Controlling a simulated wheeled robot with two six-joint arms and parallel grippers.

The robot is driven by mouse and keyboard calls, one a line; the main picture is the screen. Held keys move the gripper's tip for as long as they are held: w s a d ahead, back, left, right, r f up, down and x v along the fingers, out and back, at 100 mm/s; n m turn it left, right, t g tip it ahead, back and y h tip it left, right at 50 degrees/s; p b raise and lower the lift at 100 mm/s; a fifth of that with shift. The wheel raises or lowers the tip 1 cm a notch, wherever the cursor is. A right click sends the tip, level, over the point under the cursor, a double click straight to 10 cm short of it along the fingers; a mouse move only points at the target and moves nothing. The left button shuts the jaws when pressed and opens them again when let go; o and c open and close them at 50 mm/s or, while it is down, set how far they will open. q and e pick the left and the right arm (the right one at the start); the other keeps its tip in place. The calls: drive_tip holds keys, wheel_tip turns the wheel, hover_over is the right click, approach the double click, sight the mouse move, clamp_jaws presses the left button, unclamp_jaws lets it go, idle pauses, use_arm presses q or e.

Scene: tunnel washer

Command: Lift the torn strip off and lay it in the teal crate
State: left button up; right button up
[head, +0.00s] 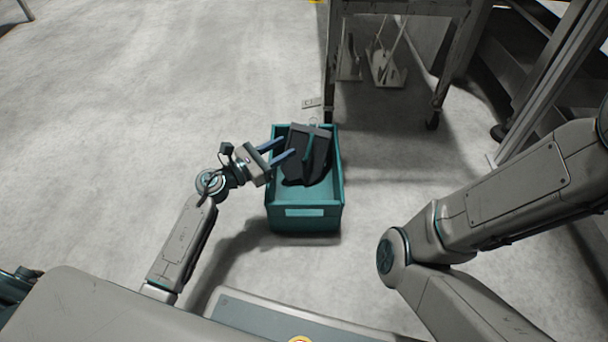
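The teal crate (305,212) stands on the floor in the middle of the head view, open at the top. A dark, bent strip-like piece (318,160) lies in its back half, with a narrow teal band on it; it looks like the torn strip, but I cannot see its edges well enough to be sure. My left gripper (289,147) is over the crate's left wall, its two blue fingers spread and pointing at the dark piece. Nothing shows between the fingers; I cannot tell whether a tip touches the piece. My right gripper is out of view.
A small tag-like plate (311,103) is just beyond the crate's back rim. Dark steps and a slanted rail (548,85) are at the right. The floor left of the crate is clear.

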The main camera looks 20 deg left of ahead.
use_arm(q)
drive_tip(key=p+v, duration=0.2)
drive_tip(key=v, duration=0.8)
drive_tip(key=shift+s+a, duration=0.15)
drive_tip(key=shift+r, duration=0.1)
